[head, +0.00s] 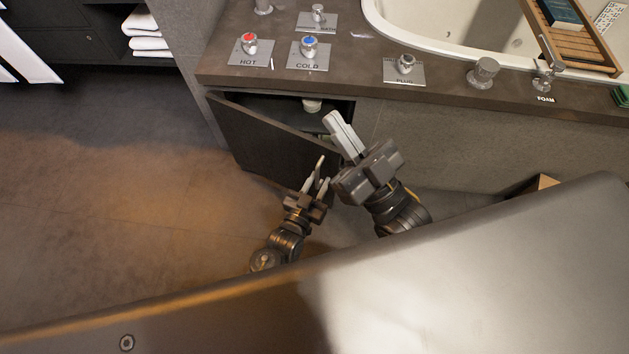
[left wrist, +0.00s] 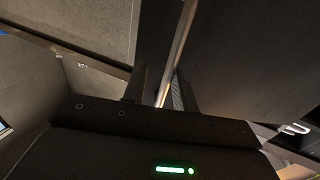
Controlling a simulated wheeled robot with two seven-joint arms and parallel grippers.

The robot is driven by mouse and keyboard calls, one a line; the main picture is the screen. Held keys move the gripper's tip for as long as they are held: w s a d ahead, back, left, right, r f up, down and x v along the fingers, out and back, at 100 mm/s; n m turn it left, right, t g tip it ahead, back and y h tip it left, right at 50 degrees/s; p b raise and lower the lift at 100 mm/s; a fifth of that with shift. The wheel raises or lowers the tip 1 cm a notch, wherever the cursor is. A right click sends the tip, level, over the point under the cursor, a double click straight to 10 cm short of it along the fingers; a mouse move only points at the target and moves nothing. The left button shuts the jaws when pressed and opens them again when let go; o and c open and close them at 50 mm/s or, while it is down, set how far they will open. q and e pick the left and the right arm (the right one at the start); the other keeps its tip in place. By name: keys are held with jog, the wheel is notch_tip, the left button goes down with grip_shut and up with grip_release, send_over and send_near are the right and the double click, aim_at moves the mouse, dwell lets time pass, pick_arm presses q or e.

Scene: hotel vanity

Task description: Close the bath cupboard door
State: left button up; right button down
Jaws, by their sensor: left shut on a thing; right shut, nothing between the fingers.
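The dark bath cupboard door (head: 268,138) stands ajar below the tub deck in the head view. Its left side is at the cupboard frame, and its free edge swings out toward my arms. My left gripper (head: 322,170) is at that free edge, with its fingers on either side of it. In the left wrist view, the door's pale edge (left wrist: 180,45) runs between the fingers and its dark face (left wrist: 240,55) fills the right. My right gripper (head: 338,131) is shut and empty, in front of the right end of the opening. The right fingers partly hide that end.
A pale item (head: 312,105) stands inside the dark cupboard. The tub deck (head: 350,75) with taps and knobs overhangs it. Black shelves with folded towels (head: 147,42) are at the upper left. Floor to the door's left is clear.

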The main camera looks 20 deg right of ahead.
pick_arm(q)
jog(key=shift+o, duration=1.1)
jog(key=shift+s+d+f, duration=0.15)
jog(key=shift+s, duration=0.1)
jog(key=shift+w, duration=0.1)
jog(key=shift+w+a, duration=0.15)
jog(key=shift+a, duration=0.05)
